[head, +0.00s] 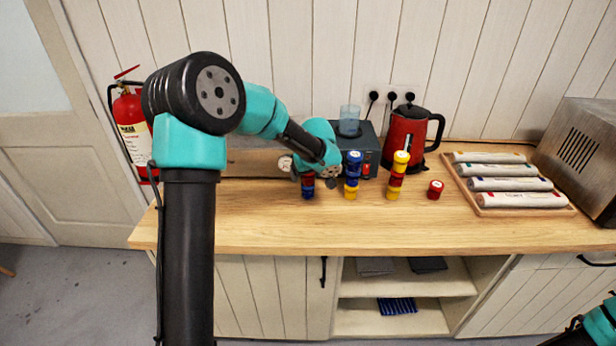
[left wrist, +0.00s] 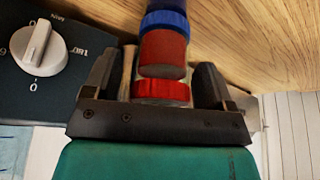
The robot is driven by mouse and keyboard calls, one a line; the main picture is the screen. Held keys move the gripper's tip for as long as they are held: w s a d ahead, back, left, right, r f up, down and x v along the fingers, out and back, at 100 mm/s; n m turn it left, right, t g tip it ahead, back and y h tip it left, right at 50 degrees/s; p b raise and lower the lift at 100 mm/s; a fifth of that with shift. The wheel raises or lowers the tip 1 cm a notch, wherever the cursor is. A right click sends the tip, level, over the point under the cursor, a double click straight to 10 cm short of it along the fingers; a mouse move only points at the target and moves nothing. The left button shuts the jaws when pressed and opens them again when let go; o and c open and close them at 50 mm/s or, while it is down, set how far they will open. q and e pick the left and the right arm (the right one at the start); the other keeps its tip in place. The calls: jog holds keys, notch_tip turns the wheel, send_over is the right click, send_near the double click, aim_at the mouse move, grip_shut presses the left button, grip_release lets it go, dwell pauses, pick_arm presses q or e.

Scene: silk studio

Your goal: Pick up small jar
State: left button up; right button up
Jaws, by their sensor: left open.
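My left gripper (head: 313,176) is open over the leftmost stack of small jars on the wooden counter. That stack has a red jar (head: 308,180) on top of a blue one (head: 308,193); the gripper partly hides it. In the left wrist view, the red jar (left wrist: 163,52) with its red lid (left wrist: 162,91) lies between the two open fingers, with gaps at both sides. A blue ring (left wrist: 164,20) shows beyond it. To the right stand a blue and yellow stack (head: 352,175) and a yellow and red stack (head: 397,175). A single red jar (head: 435,189) stands apart.
Behind the stacks are a dark appliance (head: 369,135) with a clear cup (head: 349,120) and a red kettle (head: 405,135). A wooden tray (head: 480,202) with rolled cloths and a metal oven (head: 580,150) are at the right. The front counter strip (head: 370,230) is clear.

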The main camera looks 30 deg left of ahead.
dwell(0.4)
pick_arm(q)
jog(key=c, duration=1)
